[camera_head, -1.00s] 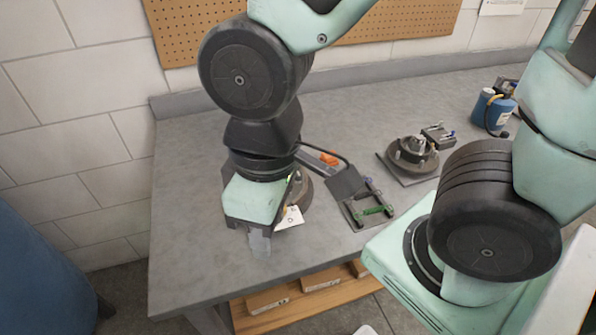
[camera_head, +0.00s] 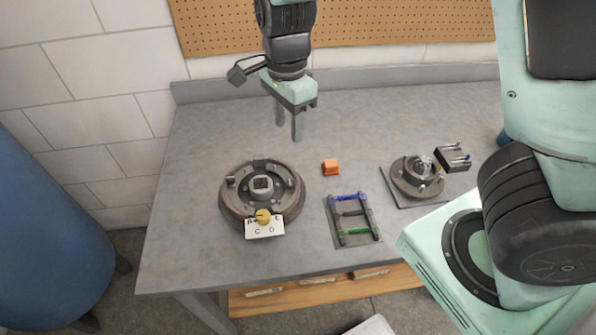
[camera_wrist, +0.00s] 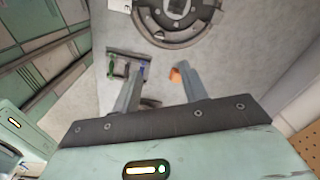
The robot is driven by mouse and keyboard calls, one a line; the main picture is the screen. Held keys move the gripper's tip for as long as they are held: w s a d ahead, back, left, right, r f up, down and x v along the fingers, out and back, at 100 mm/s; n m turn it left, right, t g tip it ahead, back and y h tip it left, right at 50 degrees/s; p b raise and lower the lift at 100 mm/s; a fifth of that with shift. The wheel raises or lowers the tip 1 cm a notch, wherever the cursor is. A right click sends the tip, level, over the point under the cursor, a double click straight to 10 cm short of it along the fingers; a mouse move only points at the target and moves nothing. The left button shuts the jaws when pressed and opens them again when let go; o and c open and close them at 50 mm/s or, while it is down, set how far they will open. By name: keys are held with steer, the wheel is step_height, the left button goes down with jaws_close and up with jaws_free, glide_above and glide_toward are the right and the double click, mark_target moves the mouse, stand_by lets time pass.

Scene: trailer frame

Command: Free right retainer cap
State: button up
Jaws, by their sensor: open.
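A round brake-like assembly (camera_head: 230,207) sits on the left of the bench, a dark ring around a square-topped hub (camera_head: 261,184). A small grey fitting (camera_head: 289,182) shows on the right inside of the ring; I cannot tell for sure whether it is the right retainer cap. A yellow round piece (camera_head: 263,216) and a white lettered tag (camera_head: 265,230) are at its front. My gripper (camera_head: 288,130) is open and empty, pointing down above the bench behind the assembly. In the wrist view, the ring (camera_wrist: 200,33) lies beyond my open fingertips (camera_wrist: 161,78).
An orange block (camera_head: 330,167) lies right of the ring. A rack (camera_head: 337,224) with blue, black and green pieces stands front centre. A hub on a plate (camera_head: 404,200) and a small dark block (camera_head: 453,158) are farther right. The back-left bench is clear.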

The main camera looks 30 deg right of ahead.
mark_target(290, 182)
step_height(290, 182, down, 17)
steer(key=shift+b, duration=0.95)
jaws_close()
